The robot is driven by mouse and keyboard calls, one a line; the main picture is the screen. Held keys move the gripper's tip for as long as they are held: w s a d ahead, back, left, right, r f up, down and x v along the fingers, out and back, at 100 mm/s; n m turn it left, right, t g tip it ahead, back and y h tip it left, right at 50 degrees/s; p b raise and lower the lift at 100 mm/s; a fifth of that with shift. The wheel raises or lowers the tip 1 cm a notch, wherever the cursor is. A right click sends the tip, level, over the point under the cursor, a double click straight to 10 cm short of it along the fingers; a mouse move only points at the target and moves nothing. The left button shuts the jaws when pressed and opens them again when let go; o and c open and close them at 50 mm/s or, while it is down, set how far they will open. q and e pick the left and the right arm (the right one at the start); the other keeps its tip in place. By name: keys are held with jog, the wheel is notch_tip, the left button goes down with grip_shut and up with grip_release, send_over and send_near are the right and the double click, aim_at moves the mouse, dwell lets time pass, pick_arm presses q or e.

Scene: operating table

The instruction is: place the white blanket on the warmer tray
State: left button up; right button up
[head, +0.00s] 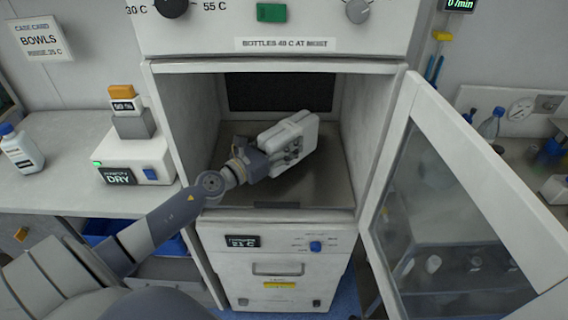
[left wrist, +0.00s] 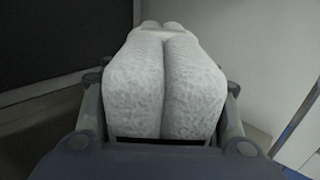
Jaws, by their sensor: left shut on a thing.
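The white blanket (head: 290,132) is a folded, two-lobed bundle inside the open warmer cabinet. My left gripper (head: 284,152) reaches into the cabinet from the left and is shut on it. In the left wrist view the blanket (left wrist: 165,85) fills the space between the fingers of the gripper (left wrist: 165,115), one on each side. The warmer tray (head: 320,184) is the dark metal floor of the cabinet, below the blanket. I cannot tell whether the blanket touches the tray. My right gripper is not in view.
The cabinet's glass door (head: 450,200) stands open on the right. The cabinet walls close in on both sides of my left arm. A white unit marked DRY (head: 137,160) and a bottle (head: 20,148) stand on the left counter. The tray's front right is bare.

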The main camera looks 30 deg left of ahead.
pick_arm(q)
jog(key=shift+f+b, duration=0.3)
jog(key=shift+f, duration=0.5)
notch_tip(320, 180, down, 3)
jog(key=shift+f+b, duration=0.1)
jog(key=shift+b, duration=0.85)
jog(key=o, duration=1.3)
jog(key=shift+o, duration=0.2)
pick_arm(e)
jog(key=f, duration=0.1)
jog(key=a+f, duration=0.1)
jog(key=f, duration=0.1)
pick_arm(q)
jog(key=shift+s, duration=0.1)
